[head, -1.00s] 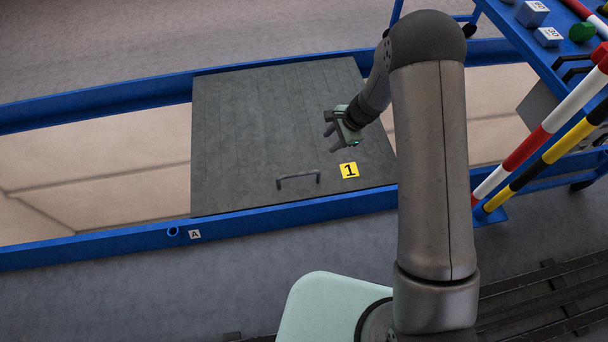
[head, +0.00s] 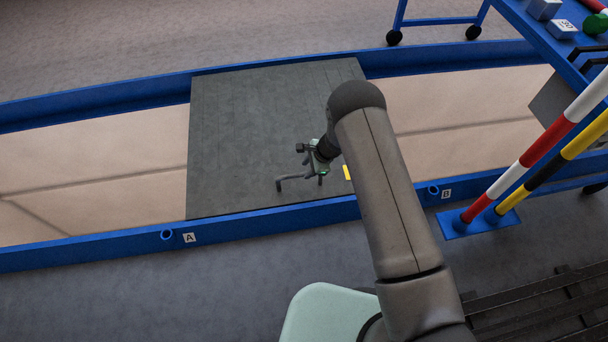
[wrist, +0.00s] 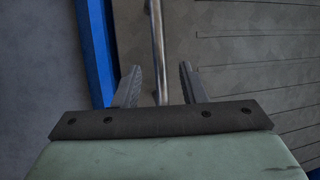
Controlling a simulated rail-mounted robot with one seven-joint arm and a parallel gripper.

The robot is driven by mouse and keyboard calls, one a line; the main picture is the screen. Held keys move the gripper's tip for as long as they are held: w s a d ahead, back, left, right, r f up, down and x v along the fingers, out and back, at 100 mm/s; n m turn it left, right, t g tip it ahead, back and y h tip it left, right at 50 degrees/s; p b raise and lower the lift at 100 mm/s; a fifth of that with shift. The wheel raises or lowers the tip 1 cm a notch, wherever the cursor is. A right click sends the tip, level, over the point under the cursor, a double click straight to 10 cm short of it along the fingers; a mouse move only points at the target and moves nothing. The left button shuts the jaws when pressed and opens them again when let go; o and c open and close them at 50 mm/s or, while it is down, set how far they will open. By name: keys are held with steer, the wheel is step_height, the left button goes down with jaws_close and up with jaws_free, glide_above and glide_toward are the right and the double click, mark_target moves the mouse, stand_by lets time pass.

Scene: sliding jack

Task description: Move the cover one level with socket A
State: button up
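The cover one (head: 240,120) is a dark grey panel lying across the blue-edged channel. Its yellow label (head: 347,172) is mostly hidden by my arm. Its bar handle (head: 293,179) stands near the front edge. Socket A (head: 167,235) is a small blue ring on the front rail, beside a white A tag, a little left of the cover's left edge. My gripper (head: 310,164) is over the cover at the handle. In the wrist view the fingers are apart, with the handle bar (wrist: 157,40) running between them and no clear contact on either finger.
Socket B (head: 433,189) with its tag is on the front rail to the right. Striped red-white and yellow-black poles (head: 530,150) stand on the right, below a blue table. The channel left of the cover is open, showing a beige floor (head: 90,160).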

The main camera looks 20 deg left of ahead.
mark_target(302, 174)
steer(key=shift+b+x, duration=0.45)
steer(key=shift+x, duration=1.45)
